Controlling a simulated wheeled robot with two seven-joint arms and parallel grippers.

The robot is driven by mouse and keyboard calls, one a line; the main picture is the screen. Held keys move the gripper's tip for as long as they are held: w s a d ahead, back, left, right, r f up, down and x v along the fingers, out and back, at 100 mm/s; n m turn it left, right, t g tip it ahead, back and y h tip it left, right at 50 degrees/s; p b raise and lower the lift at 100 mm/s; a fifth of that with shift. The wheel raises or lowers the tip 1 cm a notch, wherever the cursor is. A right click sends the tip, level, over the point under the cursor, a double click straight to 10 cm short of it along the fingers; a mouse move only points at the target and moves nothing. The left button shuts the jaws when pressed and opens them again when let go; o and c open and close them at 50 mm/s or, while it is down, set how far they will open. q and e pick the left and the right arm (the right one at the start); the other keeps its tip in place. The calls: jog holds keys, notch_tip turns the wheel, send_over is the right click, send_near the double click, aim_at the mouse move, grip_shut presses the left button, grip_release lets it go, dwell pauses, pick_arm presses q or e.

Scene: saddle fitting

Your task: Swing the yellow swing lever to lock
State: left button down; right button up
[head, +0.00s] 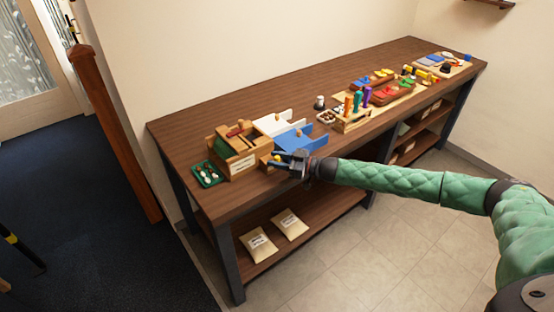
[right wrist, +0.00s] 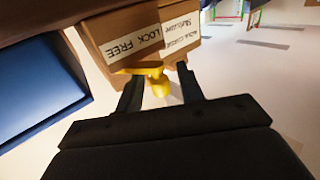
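The yellow swing lever (right wrist: 157,84) shows in the right wrist view, on the front of a wooden block (right wrist: 123,36) with a label reading "LOCK FREE", upside down in this view. Its rounded end lies between the two fingers of my right gripper (right wrist: 160,78), with a gap on each side. In the head view my right gripper (head: 284,160) is at the front edge of the bench, by the small wooden block (head: 266,163). A bit of the yellow lever (head: 277,158) shows between its fingers. The gripper is open. My left gripper is not in view.
A wooden box (head: 235,152) and a green tray (head: 207,174) are to the left. A peg rack (head: 352,122) stands to the right. The bench's front left top (head: 225,205) is clear.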

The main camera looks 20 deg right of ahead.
grip_shut()
